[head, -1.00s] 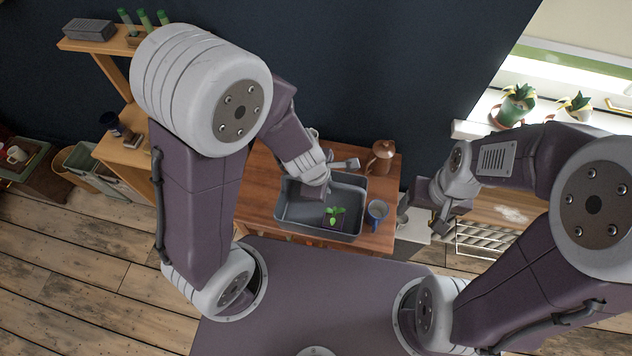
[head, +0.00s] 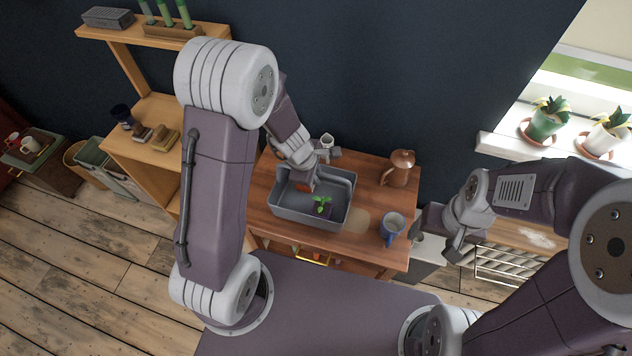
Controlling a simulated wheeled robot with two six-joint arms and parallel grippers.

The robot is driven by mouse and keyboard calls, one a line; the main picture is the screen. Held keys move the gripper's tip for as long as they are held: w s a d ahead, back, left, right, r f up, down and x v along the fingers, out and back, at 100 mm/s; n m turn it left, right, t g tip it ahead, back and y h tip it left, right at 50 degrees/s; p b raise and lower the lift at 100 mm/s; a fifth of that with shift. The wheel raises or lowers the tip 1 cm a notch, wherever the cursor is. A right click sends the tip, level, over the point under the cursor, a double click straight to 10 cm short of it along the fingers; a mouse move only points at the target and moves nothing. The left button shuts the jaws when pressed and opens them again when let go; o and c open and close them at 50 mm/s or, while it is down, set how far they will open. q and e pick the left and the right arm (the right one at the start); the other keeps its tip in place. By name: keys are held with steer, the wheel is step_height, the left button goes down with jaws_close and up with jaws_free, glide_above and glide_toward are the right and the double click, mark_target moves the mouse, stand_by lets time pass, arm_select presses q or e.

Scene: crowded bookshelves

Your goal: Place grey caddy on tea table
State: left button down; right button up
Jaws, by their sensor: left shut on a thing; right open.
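The grey caddy (head: 290,219) is an open rectangular tub over the left part of the wooden tea table (head: 383,256). I cannot tell whether it rests on the top or is just above it. A small green plant (head: 321,204) is inside it. My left gripper (head: 309,184) reaches down at the caddy's far side and is shut on it; the exact contact is partly hidden by the gripper. My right gripper (head: 455,246) is open and empty, to the right of the table.
A blue mug (head: 391,229) stands near the table's right front, and a brown pot (head: 399,168) at its back right. A small white cup (head: 327,140) is behind the caddy. Wooden shelves (head: 160,145) stand left; potted plants (head: 545,120) line the right sill.

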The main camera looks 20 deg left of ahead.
arm_select(q)
steer(key=shift+f, duration=0.95)
steer(key=c, duration=1.5)
jaws_free()
steer(key=shift+o, duration=0.2)
arm_select(e)
steer(key=shift+f, duration=0.8)
arm_select(q)
steer(key=p+v, duration=0.8)
steer(key=v, duration=0.4)
steer(key=s+a+r+m+g, duration=0.1)
steer(key=s+m, duration=0.4)
steer(key=m, duration=0.3)
steer(key=s+a+r+m+g+y, duration=0.1)
steer(key=s+m, duration=0.3)
steer(key=m, duration=0.5)
steer(key=shift+s+a+r+y, duration=0.35)
steer(key=shift+a+r, duration=0.3)
steer(key=shift+r, duration=0.2)
arm_select(e)
step_height(320, 180, up, 8)
